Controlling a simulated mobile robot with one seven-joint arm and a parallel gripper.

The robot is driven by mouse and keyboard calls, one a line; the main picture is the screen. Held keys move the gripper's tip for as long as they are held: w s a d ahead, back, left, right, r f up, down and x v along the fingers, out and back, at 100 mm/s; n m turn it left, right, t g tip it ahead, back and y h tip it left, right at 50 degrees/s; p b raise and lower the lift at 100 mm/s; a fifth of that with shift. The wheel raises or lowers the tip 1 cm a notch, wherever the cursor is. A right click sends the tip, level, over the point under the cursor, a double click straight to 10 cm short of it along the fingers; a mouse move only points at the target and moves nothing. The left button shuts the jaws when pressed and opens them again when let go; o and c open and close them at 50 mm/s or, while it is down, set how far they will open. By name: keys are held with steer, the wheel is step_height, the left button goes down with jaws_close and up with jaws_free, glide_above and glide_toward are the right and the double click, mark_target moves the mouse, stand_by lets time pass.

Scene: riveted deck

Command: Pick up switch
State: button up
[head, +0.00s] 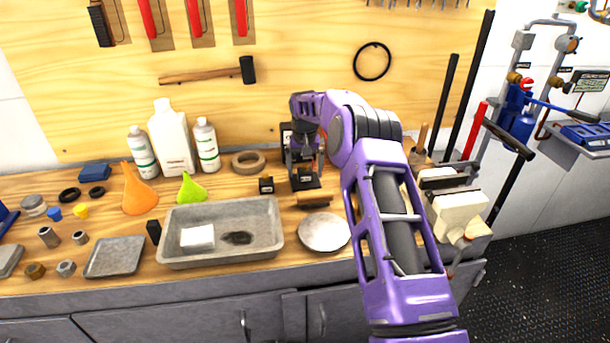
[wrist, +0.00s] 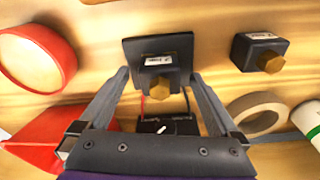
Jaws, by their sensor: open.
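A black box with a small white label and a brass knob, which looks like the switch (wrist: 155,52), lies between the fingertips in the wrist view. In the head view it shows as a dark block (head: 305,179) below my gripper (head: 304,163). My gripper is open, with one finger on each side of the box in the wrist view (wrist: 159,78). I cannot tell whether the fingers touch it. A similar smaller black box with a brass knob (wrist: 262,52) stands apart to the right; in the head view it is left of my gripper (head: 266,185). The labels are unreadable.
A black device with a dial (wrist: 168,126) and red and black leads is close by. A tape roll (head: 248,162), white bottles (head: 171,138) and a grey tray (head: 220,261) lie left of my gripper. A round metal lid (head: 324,232) lies in front.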

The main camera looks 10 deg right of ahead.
steer(key=shift+r, duration=0.1)
jaws_close()
stand_by(0.3)
